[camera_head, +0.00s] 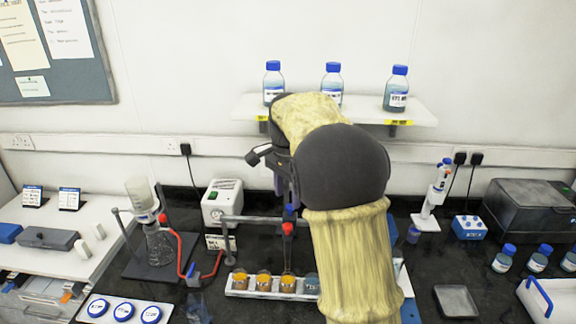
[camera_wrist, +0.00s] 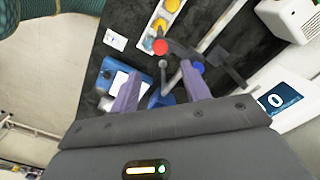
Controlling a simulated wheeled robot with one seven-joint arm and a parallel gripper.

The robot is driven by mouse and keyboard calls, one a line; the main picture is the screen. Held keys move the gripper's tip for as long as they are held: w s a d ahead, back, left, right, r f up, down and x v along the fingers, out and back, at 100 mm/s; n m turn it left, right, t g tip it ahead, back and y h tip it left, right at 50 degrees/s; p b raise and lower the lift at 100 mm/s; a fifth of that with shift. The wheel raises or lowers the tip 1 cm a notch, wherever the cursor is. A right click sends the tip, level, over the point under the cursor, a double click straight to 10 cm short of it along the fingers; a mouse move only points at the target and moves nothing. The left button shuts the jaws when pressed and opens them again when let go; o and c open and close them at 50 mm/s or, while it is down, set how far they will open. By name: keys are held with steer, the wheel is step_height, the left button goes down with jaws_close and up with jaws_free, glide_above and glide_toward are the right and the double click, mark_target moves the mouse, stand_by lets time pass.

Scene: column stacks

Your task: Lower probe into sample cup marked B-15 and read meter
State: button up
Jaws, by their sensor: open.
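A white rack (camera_head: 272,295) in the head view holds a row of sample cups, several with orange contents (camera_head: 263,281) and one bluish cup (camera_head: 311,284) at the right, partly behind my arm. Their markings are too small to read. A dark stand with a red knob (camera_head: 288,228) rises behind the rack; a thin rod hangs towards the cups. In the wrist view, the red knob (camera_wrist: 160,46) and a blue knob (camera_wrist: 197,68) lie just beyond my gripper (camera_wrist: 161,72). Its purple fingers are apart, with nothing clearly held. A display reading 0 (camera_wrist: 284,98) stands at right.
A white box with a green panel (camera_head: 222,202) stands behind the rack. A flask on a stand (camera_head: 160,245) is at left. A wall shelf (camera_head: 420,112) carries blue-capped bottles above my arm. A pipette stand (camera_head: 428,215) and blue-capped jars (camera_head: 538,260) are at right.

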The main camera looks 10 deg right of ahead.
step_height(320, 180, up, 8)
steer(key=shift+r, duration=0.25)
steer(key=s+f+n+t, duration=0.2)
steer(key=s+f+n, duration=1)
steer(key=s+f, duration=0.9)
steer(key=shift+s+a+f+n+t, duration=0.2)
steer(key=shift+s+f+n+t, duration=0.15)
steer(key=shift+f, duration=0.3)
